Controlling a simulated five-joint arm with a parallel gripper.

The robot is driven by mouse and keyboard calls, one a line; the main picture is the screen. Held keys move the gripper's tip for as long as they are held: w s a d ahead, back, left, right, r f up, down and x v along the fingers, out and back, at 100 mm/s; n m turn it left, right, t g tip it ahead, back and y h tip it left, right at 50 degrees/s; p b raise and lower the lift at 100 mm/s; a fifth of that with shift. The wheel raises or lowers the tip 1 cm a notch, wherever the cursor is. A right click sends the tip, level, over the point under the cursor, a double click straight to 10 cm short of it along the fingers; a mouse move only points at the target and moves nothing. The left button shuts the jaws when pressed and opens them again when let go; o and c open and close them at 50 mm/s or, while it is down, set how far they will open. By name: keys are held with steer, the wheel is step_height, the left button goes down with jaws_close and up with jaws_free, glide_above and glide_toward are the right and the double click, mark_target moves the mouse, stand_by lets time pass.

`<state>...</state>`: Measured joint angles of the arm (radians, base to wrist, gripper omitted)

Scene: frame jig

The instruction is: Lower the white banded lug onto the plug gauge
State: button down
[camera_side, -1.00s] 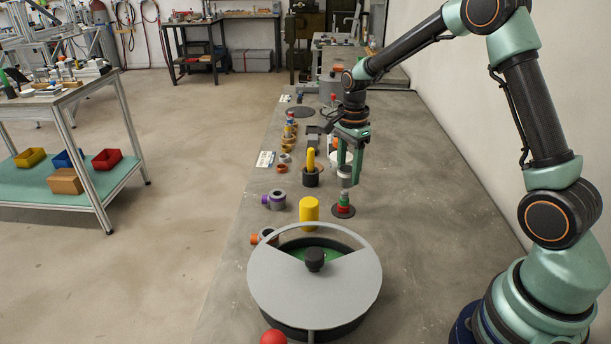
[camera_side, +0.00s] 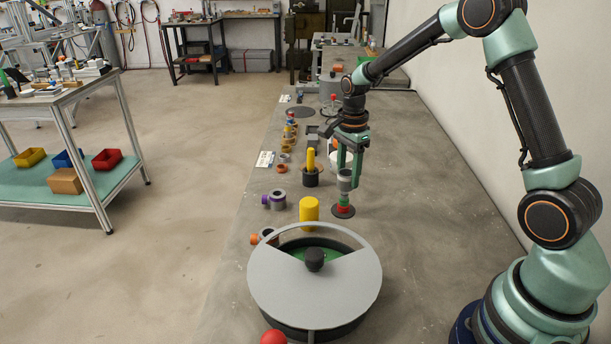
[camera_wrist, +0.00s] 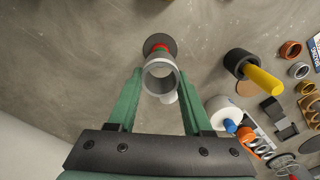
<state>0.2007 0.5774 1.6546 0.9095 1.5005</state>
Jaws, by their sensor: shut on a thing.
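The white banded lug (camera_side: 344,175) is a grey ring held upright between the fingers of my gripper (camera_side: 348,172). In the wrist view the lug (camera_wrist: 160,80) sits between the green fingers of my gripper (camera_wrist: 160,86), with a white part at its lower right. The plug gauge (camera_side: 343,208) stands below it on a dark round base, with red and green bands showing. The red band of the gauge (camera_wrist: 161,47) shows just beyond the lug's rim. I cannot tell whether the tip is inside the bore.
A black holder with a yellow peg (camera_side: 311,170) is close behind. A large round grey-lidded drum (camera_side: 314,290) stands in front. The bench right of the gauge is clear.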

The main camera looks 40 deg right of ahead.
mark_target(346, 195)
steer(key=shift+f, duration=0.25)
steer(key=shift+f, duration=0.35)
steer(key=shift+f, duration=1.05)
steer(key=shift+f, duration=0.35)
steer(key=shift+f, duration=0.3)
steer(key=shift+f, duration=0.35)
steer(key=shift+f, duration=0.85)
